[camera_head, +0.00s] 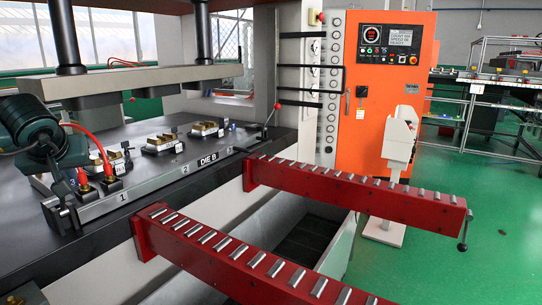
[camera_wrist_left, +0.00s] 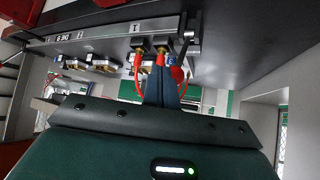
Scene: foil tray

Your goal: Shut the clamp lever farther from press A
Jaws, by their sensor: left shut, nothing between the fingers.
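The die plate (camera_head: 150,178), marked 1, 2 and DIE B, lies on the dark press bed. At its near left end is a dark clamp (camera_head: 62,213), also in the left wrist view (camera_wrist_left: 190,28). At the far right end another lever with a red knob (camera_head: 277,106) stands up at a tilt. No label reading press A is legible. My right gripper is out of view.
Red hoses (camera_head: 97,145) rise from brass fittings near the left clamp. The upper press plate (camera_head: 140,80) hangs low over the bed. Two red roller arms (camera_head: 350,190) reach out to the right. An orange control cabinet (camera_head: 385,100) stands behind.

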